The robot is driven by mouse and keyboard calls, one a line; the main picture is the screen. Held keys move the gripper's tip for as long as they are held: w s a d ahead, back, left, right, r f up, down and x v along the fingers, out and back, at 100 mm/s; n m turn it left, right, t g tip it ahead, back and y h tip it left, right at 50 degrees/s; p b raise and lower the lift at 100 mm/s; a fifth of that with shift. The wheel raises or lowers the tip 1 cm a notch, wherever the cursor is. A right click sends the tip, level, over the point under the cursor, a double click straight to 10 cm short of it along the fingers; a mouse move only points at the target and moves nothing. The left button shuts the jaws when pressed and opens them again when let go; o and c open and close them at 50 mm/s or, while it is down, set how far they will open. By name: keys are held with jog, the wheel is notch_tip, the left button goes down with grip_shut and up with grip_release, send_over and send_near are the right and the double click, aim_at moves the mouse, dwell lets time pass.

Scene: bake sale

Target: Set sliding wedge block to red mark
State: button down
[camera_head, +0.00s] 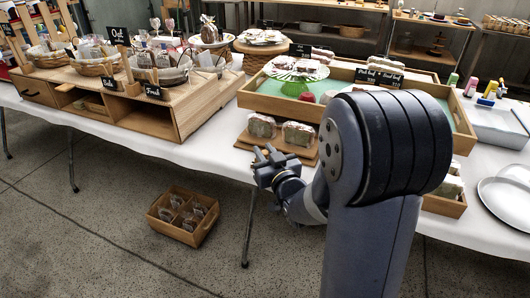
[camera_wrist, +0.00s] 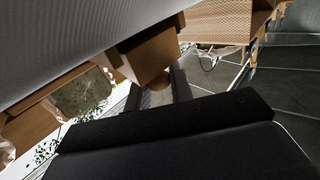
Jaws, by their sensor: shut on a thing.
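My gripper (camera_head: 268,158) is at the front edge of the table, just in front of a wooden board with wrapped loaves. In the wrist view my gripper (camera_wrist: 157,94) is shut on the small rounded end of a brown wooden block, which I take to be the sliding wedge block (camera_wrist: 148,56). The block's larger body extends past the fingertips. In the head view I cannot make the block out near my gripper. I see no red mark in either view.
The wooden board (camera_head: 242,140) carries wrapped loaves (camera_head: 262,126). A wooden display riser (camera_head: 150,118) stands left. A divided crate (camera_head: 165,226) sits on the floor, with open floor around it.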

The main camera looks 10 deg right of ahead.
jog(key=w+d, duration=0.1)
jog(key=w, duration=0.1)
jog(key=w+d, duration=0.1)
jog(key=shift+w+d+b, duration=0.35)
jog(key=shift+w+r, duration=0.1)
jog(key=c, duration=1.3)
grip_release()
jog(key=shift+w+d, duration=0.1)
jog(key=shift+d, duration=0.05)
jog(key=shift+c, duration=0.2)
jog(key=s+d, duration=0.1)
jog(key=s, duration=0.9)
jog(key=shift+s+d+p, duration=0.3)
jog(key=shift+s+p, duration=0.1)
jog(key=shift+p, duration=0.05)
jog(key=shift+w, duration=0.15)
